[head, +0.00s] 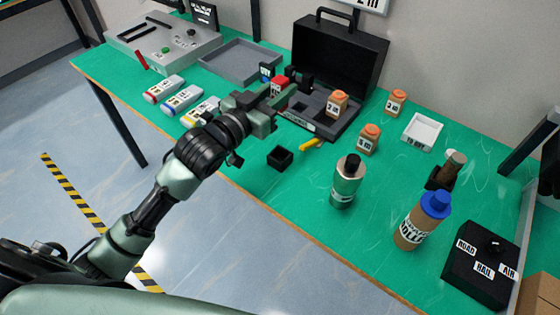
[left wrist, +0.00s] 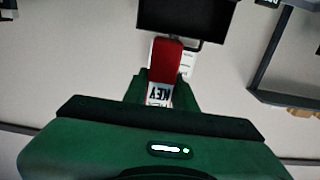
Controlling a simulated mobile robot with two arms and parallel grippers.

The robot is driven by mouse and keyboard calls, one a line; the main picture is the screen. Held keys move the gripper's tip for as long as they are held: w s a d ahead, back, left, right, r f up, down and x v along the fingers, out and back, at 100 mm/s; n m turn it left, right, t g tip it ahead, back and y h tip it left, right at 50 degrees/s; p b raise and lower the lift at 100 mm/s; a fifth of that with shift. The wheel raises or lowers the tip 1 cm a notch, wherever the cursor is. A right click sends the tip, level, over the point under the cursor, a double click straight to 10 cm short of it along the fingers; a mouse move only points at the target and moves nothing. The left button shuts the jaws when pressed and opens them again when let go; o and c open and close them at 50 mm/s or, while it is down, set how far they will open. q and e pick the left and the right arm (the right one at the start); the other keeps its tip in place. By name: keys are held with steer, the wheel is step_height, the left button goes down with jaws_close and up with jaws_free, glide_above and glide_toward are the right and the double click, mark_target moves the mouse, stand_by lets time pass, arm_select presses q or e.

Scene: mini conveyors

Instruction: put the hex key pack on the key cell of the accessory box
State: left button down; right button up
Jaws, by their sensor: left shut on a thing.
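The hex key pack (left wrist: 166,62) is red with a white KEY label, and it stands out from between my left gripper's fingers in the left wrist view. In the head view the red pack (head: 279,84) shows at the left side of the accessory box. My left gripper (head: 282,98) is shut on it, over the box's left part. The accessory box (head: 318,127) is an open black case with its lid raised at the back. Its tray has dark cells, and an orange-capped jar stands in one on the right. My gripper hides the left cells, so I cannot tell which one is the key cell.
Several labelled packs (head: 165,89) lie left of the box. A grey tray (head: 240,62) is behind them. A small black bin (head: 280,158) and a yellow item (head: 313,143) lie in front. Bottles (head: 347,182) and jars (head: 369,139) stand to the right.

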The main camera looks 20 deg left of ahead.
mark_target(280, 150)
arm_select(q)
step_height(280, 150, down, 20)
steer(key=shift+r, duration=0.2)
stand_by(0.4)
steer(key=shift+f, duration=0.2)
steer(key=c, duration=1.1)
jaws_free()
